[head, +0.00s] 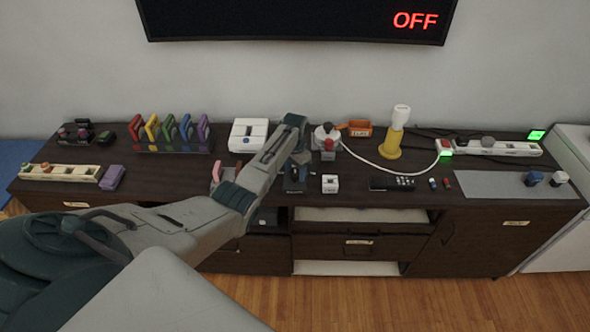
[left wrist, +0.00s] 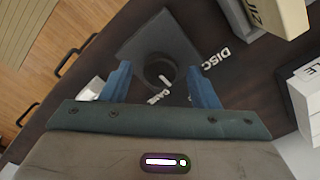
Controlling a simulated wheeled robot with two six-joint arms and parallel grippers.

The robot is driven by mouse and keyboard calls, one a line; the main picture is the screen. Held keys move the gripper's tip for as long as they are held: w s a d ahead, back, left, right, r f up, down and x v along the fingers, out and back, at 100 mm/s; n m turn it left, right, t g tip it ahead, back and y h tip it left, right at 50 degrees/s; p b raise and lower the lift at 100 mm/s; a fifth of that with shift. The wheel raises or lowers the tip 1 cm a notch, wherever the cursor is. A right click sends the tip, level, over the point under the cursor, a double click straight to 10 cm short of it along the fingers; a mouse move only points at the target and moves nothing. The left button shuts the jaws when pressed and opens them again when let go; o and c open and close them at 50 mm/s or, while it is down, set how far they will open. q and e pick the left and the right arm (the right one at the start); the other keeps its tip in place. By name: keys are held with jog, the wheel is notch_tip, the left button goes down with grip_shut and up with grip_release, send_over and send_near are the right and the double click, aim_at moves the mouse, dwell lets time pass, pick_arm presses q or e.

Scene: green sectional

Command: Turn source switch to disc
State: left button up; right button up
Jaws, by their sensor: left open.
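The source switch (left wrist: 160,42) is a dark square box with a round dark knob (left wrist: 158,71) on top, in the left wrist view. In the head view the switch (head: 292,187) sits near the cabinet's front edge, partly covered by my left gripper (head: 298,168). My right gripper is not in view.
A small white box (head: 330,184) and a black remote (head: 391,184) lie right of the switch. A white console (head: 248,134) and a red-topped device (head: 328,140) stand behind. The wall screen (head: 300,18) reads OFF. A grey mat (head: 490,184) lies at the right.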

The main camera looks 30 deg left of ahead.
pick_arm(q)
jog(key=shift+f, duration=0.1)
jog(key=c, duration=1)
jog(key=shift+o, duration=0.2)
jog(key=shift+n, duration=0.3)
jog(key=n+p, duration=0.2)
jog(key=n, duration=0.1)
jog(key=shift+r, duration=0.2)
jog(key=n+p, duration=0.1)
jog(key=n, duration=0.4)
jog(key=shift+f+p, duration=0.1)
jog(key=shift+p, duration=0.25)
jog(key=shift+n, duration=0.4)
jog(key=o, duration=1)
jog(key=shift+c, duration=0.2)
